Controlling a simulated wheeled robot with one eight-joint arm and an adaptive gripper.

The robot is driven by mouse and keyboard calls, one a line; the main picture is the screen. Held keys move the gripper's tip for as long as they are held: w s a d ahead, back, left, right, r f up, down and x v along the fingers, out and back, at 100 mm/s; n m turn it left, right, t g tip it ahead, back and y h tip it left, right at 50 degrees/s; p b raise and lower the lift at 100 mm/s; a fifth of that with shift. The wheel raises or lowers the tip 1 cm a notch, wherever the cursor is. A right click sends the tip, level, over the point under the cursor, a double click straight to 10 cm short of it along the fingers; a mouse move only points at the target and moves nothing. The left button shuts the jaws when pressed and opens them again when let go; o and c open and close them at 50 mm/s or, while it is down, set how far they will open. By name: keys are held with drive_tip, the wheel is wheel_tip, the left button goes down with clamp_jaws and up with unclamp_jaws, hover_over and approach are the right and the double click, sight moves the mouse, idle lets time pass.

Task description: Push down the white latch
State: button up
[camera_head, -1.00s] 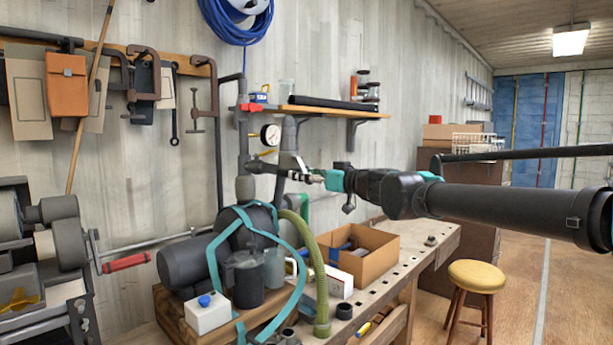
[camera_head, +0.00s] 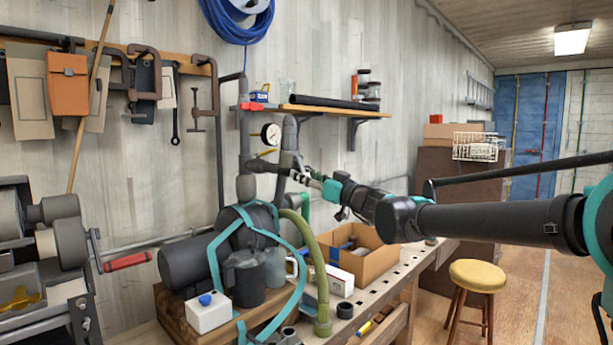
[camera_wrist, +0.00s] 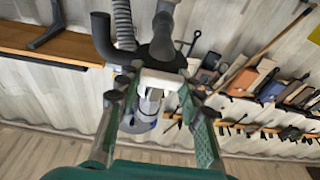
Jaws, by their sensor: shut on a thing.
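The white latch (camera_wrist: 162,79) shows in the wrist view as a pale bar across the dark pipework, between the two fingers. My gripper (camera_wrist: 155,96) is shut on it, with one finger at each end of the bar. In the head view my gripper (camera_head: 312,179) reaches in from the right to the upright grey pipe (camera_head: 290,140) above the pump. The latch is too small there to make out clearly, and the fingers partly cover that spot.
A pressure gauge (camera_head: 271,134) sits left of the pipe. A wooden shelf (camera_head: 335,109) is above. Below are the dark pump (camera_head: 195,262), a green hose (camera_head: 318,270) and an open cardboard box (camera_head: 375,262). A yellow stool (camera_head: 478,274) stands at right.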

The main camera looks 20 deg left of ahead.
idle(0.4)
drive_tip(key=o, duration=1.2)
drive_tip(key=v, duration=1.2)
drive_tip(key=shift+a+f, duration=0.1)
drive_tip(key=shift+f, duration=0.15)
